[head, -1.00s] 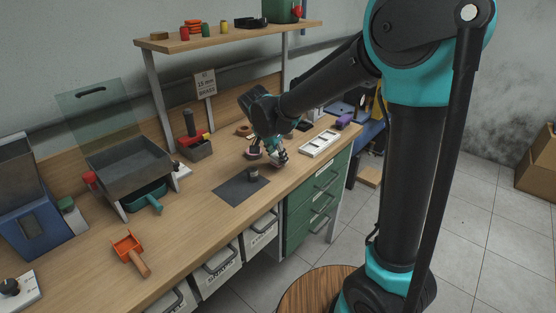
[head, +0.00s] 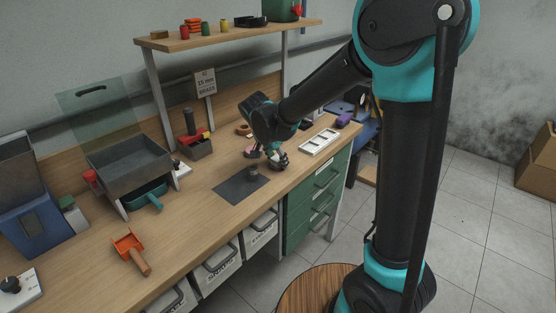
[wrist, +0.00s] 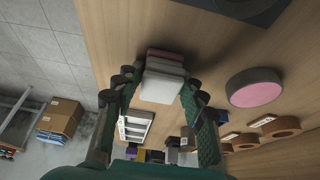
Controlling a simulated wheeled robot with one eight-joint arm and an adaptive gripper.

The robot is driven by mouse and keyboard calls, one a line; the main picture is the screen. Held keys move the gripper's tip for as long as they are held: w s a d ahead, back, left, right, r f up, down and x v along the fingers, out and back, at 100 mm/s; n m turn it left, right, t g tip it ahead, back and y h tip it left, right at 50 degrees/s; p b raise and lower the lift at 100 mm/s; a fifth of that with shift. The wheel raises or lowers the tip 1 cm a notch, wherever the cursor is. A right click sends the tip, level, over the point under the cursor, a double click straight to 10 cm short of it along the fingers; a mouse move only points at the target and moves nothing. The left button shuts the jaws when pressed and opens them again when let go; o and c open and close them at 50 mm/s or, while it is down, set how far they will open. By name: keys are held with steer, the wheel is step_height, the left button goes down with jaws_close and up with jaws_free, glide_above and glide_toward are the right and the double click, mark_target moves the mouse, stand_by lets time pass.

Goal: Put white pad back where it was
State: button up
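The white pad (wrist: 162,86) shows in the wrist view as a pale block between the two fingers of my gripper (wrist: 160,82). Both fingers appear to press on its sides. Pink and dark red layers (wrist: 166,56) show at its far end; I cannot tell if they are part of it. In the head view my gripper (head: 273,158) is low over the bench, behind the dark mat, with a small pale patch at its fingers. The fingertips are too small there to make out contact with the bench.
A dark mat (head: 238,190) with a small dark cylinder (head: 254,172) lies in front of my gripper. A white compartment tray (head: 320,141) is to the right. A round pink-topped dish (wrist: 254,92) and brown rings (wrist: 281,126) are nearby. Bare bench lies between them.

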steer(key=shift+o, duration=1.4)
steer(key=shift+f, duration=0.25)
steer(key=shift+r, duration=0.1)
steer(key=shift+r, duration=0.45)
steer(key=v, duration=1.7)
steer(key=s+d+f+n+y, duration=0.1)
steer(key=d+f+n, duration=0.1)
steer(key=d+f, duration=0.45)
steer(key=s+d+f+n, duration=0.15)
steer(key=d+f, duration=0.25)
steer(key=d, duration=0.5)
steer(key=s+d+f+n+y, duration=0.1)
steer(key=s+d+f+n, duration=0.3)
steer(key=s+d+f, duration=0.7)
steer(key=shift+s+d+f+t+y, duration=0.3)
steer(key=shift+d+f+y, duration=0.15)
steer(key=shift+d, duration=0.1)
